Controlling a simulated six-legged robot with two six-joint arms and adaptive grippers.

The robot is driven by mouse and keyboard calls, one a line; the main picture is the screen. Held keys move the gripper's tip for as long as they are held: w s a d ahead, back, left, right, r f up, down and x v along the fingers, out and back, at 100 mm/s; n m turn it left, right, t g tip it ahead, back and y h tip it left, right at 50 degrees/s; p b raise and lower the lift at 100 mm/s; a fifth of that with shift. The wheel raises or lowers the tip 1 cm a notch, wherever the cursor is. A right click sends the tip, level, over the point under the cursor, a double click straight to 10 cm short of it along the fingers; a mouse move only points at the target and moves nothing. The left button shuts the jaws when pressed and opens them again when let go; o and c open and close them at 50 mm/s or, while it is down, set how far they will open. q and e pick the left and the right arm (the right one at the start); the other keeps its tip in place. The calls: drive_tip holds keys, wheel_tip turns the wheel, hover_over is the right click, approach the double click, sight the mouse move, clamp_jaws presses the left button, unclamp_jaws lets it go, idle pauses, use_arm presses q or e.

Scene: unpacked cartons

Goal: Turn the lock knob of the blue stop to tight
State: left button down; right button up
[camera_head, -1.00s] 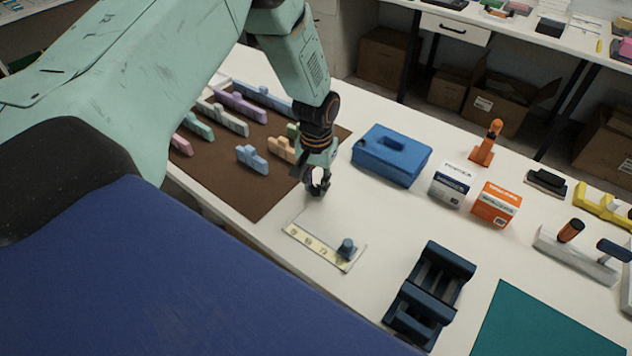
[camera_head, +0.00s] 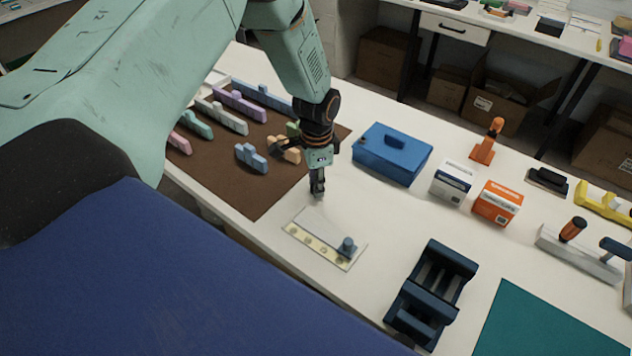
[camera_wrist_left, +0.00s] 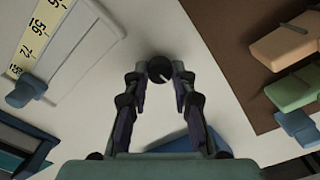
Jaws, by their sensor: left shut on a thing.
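My left gripper (camera_head: 317,194) points down at the white table, between the brown mat and a pale plate (camera_head: 318,226). In the left wrist view its fingertips (camera_wrist_left: 161,72) are shut on a dark round knob (camera_wrist_left: 159,69) with a pale line on its top. The knob is mostly hidden by the fingers in the head view. A small blue stop (camera_head: 347,247) sits at the right end of the plate's scale strip, apart from the gripper. The blue stop also shows in the left wrist view (camera_wrist_left: 25,90). My right gripper is not in view.
A brown mat (camera_head: 255,196) with several coloured pieces lies left of the gripper. A blue box (camera_head: 390,160) stands to its right, with a white box (camera_head: 453,181) and an orange box (camera_head: 497,203) beyond. A dark blue holder (camera_head: 431,295) stands nearer.

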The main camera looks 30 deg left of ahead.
use_arm(q)
drive_tip(key=shift+m, duration=0.6)
drive_tip(key=c, duration=1.1)
unclamp_jaws()
drive_tip(key=shift+w+d, duration=0.1)
wheel_tip(320, 180, up, 12)
drive_tip(key=shift+s+f, duration=0.1)
drive_tip(key=shift+s, duration=0.1)
